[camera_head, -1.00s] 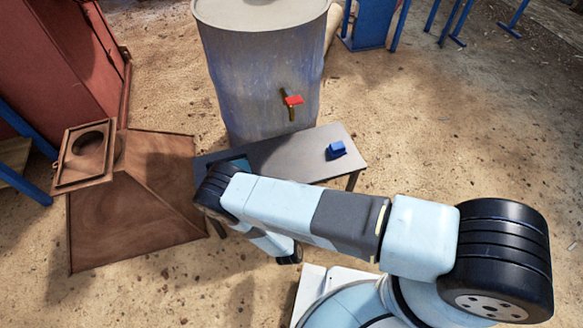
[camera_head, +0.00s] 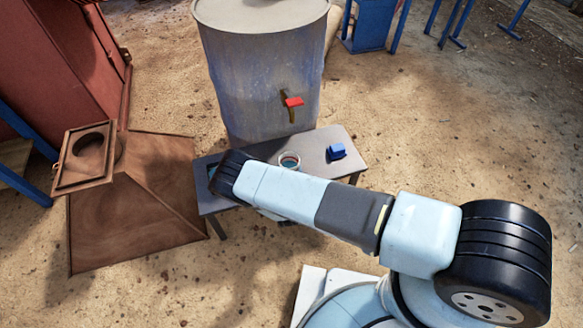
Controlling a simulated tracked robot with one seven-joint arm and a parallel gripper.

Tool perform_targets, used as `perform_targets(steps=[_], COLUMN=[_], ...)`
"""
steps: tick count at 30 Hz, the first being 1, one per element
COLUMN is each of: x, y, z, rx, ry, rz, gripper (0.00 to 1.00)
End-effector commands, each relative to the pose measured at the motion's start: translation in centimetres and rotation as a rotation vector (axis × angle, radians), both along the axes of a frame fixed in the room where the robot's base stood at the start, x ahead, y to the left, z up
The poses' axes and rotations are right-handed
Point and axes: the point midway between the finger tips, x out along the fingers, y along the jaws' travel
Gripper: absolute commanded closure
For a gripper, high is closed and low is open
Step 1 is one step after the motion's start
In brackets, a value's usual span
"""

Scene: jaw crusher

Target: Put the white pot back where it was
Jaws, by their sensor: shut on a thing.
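A small white pot (camera_head: 289,160), round with an open top, shows over the middle of the grey table (camera_head: 318,140), just beyond my forearm. Its lower part is hidden by the arm. My gripper's fingers are hidden behind my forearm; only a bit of the wrist shows below it. The gripper is shut on the pot, as far as the pot's moving in with the arm shows. Whether the pot touches the tabletop cannot be told.
A small blue block (camera_head: 336,151) stands on the table, right of the pot. A teal patch shows at the table's left end. A brown metal hopper (camera_head: 140,200) is at left.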

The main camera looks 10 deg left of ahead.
Motion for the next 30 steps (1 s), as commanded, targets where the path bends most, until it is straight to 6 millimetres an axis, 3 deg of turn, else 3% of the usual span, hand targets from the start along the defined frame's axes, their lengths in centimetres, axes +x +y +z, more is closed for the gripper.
perform_targets(steps=[5, 17, 18, 22, 30], x=[2.5, 2.4, 2.4, 2.4, 2.4], y=[0.5, 0.5, 0.5, 0.5, 0.5], z=[0.1, -0.4, -0.4, -0.4, -0.2], rx=[0.001, 0.0, 0.0, 0.0, -0.001], ry=[-0.002, -0.001, -0.001, -0.001, -0.001], rz=[0.0, -0.001, -0.001, -0.001, -0.001], gripper=[0.6, 0.6, 0.12, 0.0, 0.0])
